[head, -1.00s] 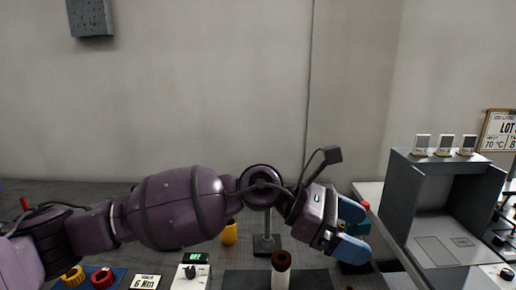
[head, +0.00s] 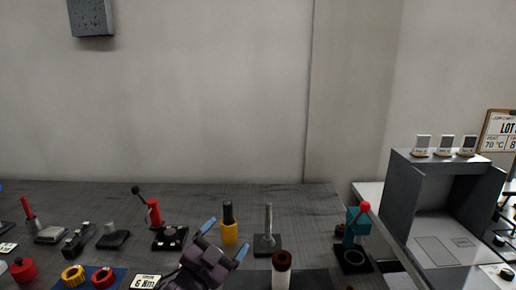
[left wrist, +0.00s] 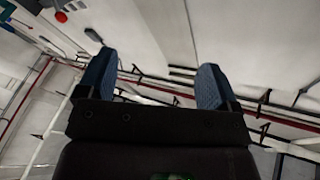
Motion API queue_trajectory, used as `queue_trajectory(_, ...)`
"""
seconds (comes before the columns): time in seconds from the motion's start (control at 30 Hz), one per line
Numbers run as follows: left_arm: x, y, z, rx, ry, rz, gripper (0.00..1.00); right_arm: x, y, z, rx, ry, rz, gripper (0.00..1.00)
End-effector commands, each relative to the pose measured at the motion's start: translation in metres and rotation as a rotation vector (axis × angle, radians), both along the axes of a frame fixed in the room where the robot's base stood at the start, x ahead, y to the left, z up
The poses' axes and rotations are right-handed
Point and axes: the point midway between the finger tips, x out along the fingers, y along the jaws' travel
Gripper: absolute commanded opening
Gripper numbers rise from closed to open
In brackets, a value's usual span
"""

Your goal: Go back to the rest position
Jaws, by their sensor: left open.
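My left gripper (head: 222,242) is at the bottom middle of the head view, over the near part of the workbench, with its blue fingertips pointing up. The fingers are apart and nothing is between them. In the left wrist view the two blue fingers (left wrist: 154,84) are also spread and empty, with the ceiling and its pipes behind them. My right gripper does not show in any view.
A grey open box (head: 400,195) stands at right. The bench's back strip is clear.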

Motion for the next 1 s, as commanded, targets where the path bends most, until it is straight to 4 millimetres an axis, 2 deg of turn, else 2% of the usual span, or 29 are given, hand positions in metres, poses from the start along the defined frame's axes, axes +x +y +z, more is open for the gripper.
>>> queue_trajectory(0.03, -0.006, 0.016, -0.024, -0.04, 0.079, 0.035, 0.86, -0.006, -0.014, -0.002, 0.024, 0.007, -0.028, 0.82)
queue_trajectory(0.27, -0.046, 0.082, -0.113, -0.177, 0.355, 0.184, 0.86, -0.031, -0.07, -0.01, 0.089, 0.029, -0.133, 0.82)
queue_trajectory(0.47, -0.102, 0.134, -0.183, -0.255, 0.526, 0.313, 0.86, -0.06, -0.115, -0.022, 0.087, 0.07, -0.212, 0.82)
queue_trajectory(0.6, -0.152, 0.167, -0.227, -0.274, 0.63, 0.413, 0.86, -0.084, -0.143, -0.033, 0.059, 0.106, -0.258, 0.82)
queue_trajectory(0.7, -0.191, 0.185, -0.256, -0.278, 0.704, 0.477, 0.86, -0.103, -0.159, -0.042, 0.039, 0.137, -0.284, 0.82)
queue_trajectory(0.8, -0.228, 0.196, -0.279, -0.279, 0.771, 0.524, 0.86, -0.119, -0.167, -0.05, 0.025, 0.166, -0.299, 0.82)
queue_trajectory(0.9, -0.255, 0.199, -0.295, -0.278, 0.821, 0.55, 0.86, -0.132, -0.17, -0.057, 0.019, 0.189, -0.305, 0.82)
queue_trajectory(1.0, -0.272, 0.202, -0.303, -0.274, 0.85, 0.564, 0.86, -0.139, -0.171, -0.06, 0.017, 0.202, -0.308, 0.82)
